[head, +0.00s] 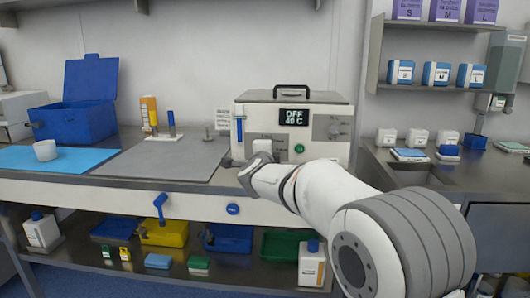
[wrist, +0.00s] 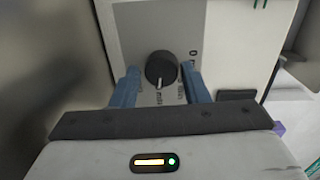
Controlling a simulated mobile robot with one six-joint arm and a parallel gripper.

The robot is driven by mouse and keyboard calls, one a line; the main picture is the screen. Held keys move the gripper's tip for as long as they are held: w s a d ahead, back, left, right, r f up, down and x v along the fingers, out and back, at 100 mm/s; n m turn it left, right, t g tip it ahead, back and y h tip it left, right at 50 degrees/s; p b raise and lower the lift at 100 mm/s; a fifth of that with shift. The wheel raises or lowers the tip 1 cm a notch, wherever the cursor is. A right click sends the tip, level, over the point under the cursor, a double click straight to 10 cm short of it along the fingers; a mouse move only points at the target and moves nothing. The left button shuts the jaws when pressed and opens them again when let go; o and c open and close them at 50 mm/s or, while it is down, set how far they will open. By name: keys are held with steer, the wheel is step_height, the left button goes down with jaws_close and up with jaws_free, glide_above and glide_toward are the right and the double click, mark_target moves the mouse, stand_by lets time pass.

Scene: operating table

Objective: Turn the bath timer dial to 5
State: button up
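The water bath (head: 310,115) is a beige box on the bench with a black handle, and its display reads OFF and 40 C. In the wrist view a round black dial (wrist: 161,66) sits on a grey panel (wrist: 130,30); its pale mark points down in the picture. Small print around it is mostly unreadable. My gripper (wrist: 161,73) is open, with one blue finger on each side of the dial and what looks like a narrow gap at each. In the head view my gripper (head: 243,140) is at the left of the bath's front, and my arm hides the dial.
A grey mat (head: 150,160), a blue box (head: 88,100) and a white cup (head: 45,150) are to the left. A sink (head: 415,175) is at the right.

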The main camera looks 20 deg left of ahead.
steer(key=shift+o, duration=1.3)
steer(key=shift+s+r, duration=0.1)
steer(key=v, duration=0.7)
steer(key=shift+s+d, duration=0.1)
steer(key=shift+s, duration=0.2)
steer(key=s+d+r+n+g+p, duration=0.2)
steer(key=d+n+p, duration=0.1)
steer(key=d+p, duration=0.25)
steer(key=s+d+r+n+g+y+p, duration=0.1)
steer(key=s+d+r+n+g+p, duration=0.2)
steer(key=d, duration=0.4)
steer(key=s+d+r+n+g+p, duration=0.1)
steer(key=s+d+r+n+p, duration=0.1)
steer(key=d+n+p, duration=0.3)
steer(key=s+d+f+n+g+h+p, duration=0.1)
steer(key=s+d+n+g+h+p, duration=0.3)
steer(key=s+d, duration=1.8)
steer(key=s+g+h+p, duration=0.1)
steer(key=g+p, duration=0.3)
steer(key=p, duration=0.3)
steer(key=shift+s+f+p, duration=0.3)
steer(key=shift+f+p, duration=0.1)
